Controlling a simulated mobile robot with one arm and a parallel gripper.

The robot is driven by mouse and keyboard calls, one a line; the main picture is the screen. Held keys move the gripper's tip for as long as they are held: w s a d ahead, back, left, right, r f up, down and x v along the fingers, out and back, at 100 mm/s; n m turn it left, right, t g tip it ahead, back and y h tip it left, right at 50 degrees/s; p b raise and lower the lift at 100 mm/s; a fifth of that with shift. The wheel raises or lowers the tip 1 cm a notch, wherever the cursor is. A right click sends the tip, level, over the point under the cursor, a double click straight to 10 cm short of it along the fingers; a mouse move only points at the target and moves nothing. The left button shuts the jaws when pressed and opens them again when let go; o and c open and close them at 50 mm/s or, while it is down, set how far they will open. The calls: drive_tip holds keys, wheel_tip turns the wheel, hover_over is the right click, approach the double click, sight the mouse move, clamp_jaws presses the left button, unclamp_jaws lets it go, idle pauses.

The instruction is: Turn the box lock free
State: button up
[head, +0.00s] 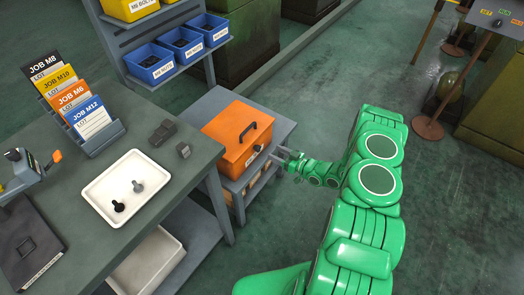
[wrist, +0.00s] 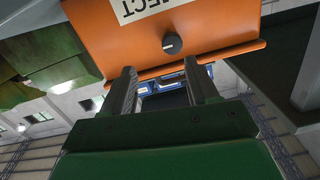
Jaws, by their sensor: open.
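The orange box (head: 236,136) with a dark top handle sits on a small grey stand beside the workbench. Its lock, a small round dark knob (head: 257,148), is on the front face. In the wrist view the lock (wrist: 172,44) shows as a dark disc with a pale line on the orange front (wrist: 215,30), below a label partly reading "ECT". My gripper (head: 283,156) is in front of the box, at the right. In the wrist view my gripper (wrist: 160,80) is open, with its two fingers apart and the knob between and beyond their tips. Nothing is between the fingers.
The workbench (head: 150,110) at the left holds a white tray (head: 100,195) with two bolts, job cards (head: 75,100) and dark blocks (head: 162,132). Blue bins (head: 150,63) hang on a rack behind. The floor right of the stand is clear.

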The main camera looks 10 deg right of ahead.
sight(260, 149)
drive_tip(key=shift+y, duration=0.4)
drive_tip(key=shift+s+a+f+x, duration=0.1)
drive_tip(key=shift+s+a+x, duration=0.1)
drive_tip(key=shift+x, duration=1)
drive_tip(key=shift+s+a+f+x, duration=0.1)
drive_tip(key=shift+s+a+x, duration=0.1)
drive_tip(key=shift+x, duration=1)
drive_tip(key=shift+s+a+f+x, duration=0.15)
drive_tip(key=shift+s+x, duration=0.1)
drive_tip(key=shift+x, duration=0.95)
drive_tip(key=shift+r, duration=0.1)
drive_tip(key=shift+c, duration=0.2)
drive_tip(key=c, duration=1)
